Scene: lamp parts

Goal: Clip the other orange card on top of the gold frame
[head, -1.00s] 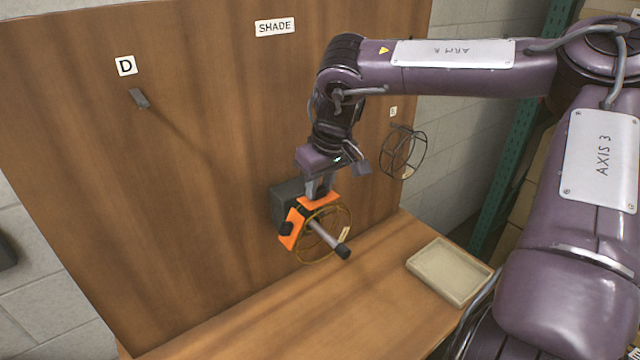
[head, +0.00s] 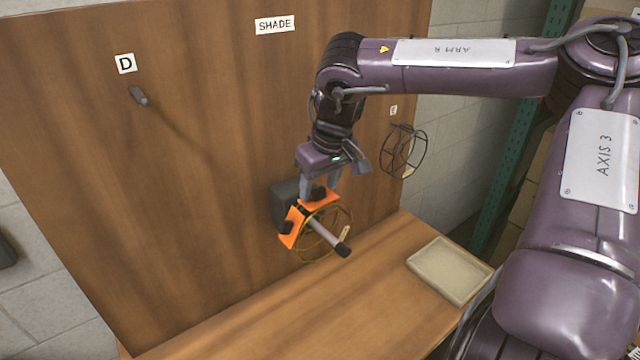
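The gold frame (head: 350,229) is a round wire ring on a light rod with a black tip, in front of a dark grey box on the board. One orange card (head: 292,234) sits at the frame's left side with a black clip (head: 286,227). A second orange card (head: 328,196) lies along the frame's top, with a black clip (head: 318,193) on it. My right gripper (head: 321,190) points down just above the top card, its fingers spread on either side of that clip. Whether a finger touches it is unclear. My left gripper is out of view.
A dark wire frame (head: 388,152) hangs at the board's right edge under a small label. A shallow beige tray (head: 412,263) sits on the wooden ledge at the right. A grey peg (head: 138,96) sticks out below the D label. The ledge left of the tray is clear.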

